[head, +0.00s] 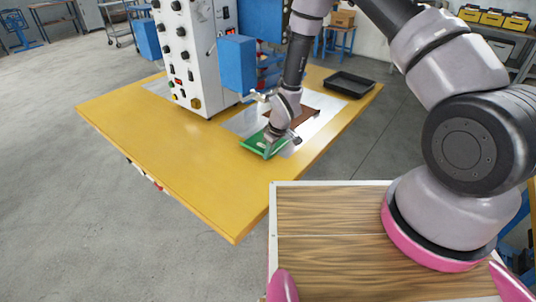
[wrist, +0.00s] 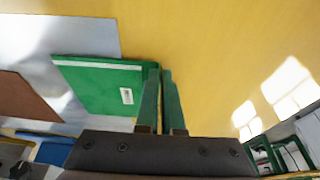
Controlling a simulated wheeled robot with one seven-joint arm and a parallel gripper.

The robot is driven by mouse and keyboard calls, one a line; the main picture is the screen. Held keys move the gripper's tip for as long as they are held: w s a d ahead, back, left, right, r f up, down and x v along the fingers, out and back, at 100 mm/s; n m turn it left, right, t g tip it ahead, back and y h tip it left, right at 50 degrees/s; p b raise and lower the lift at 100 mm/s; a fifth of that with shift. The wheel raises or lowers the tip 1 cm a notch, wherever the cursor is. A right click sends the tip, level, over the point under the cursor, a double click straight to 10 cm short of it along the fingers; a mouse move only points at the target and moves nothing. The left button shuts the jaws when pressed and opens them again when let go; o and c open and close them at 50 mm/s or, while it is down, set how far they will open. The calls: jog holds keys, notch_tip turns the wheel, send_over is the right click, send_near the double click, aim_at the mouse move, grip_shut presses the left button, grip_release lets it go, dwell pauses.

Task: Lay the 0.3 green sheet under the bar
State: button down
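The green sheet (head: 254,144) lies at the near edge of the grey metal plate on the yellow table, partly hidden by my gripper (head: 268,150) in the head view. In the wrist view the green sheet (wrist: 95,85) shows a small white label and a pale line along its upper edge. My gripper's fingers (wrist: 161,72) are at the sheet's right edge, close together with a narrow gap. I cannot tell whether they pinch the sheet. The bar cannot be picked out for sure; a blue block (head: 236,65) on the white machine stands behind the plate.
A brown sheet (head: 305,115) lies on the plate beyond the green one; it also shows in the wrist view (wrist: 22,98). The white control cabinet (head: 190,60) stands at the table's back. A black tray (head: 350,84) sits back right. The yellow table's front left (head: 165,135) is clear.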

aim_at(292, 125)
jog(key=shift+r, duration=0.3)
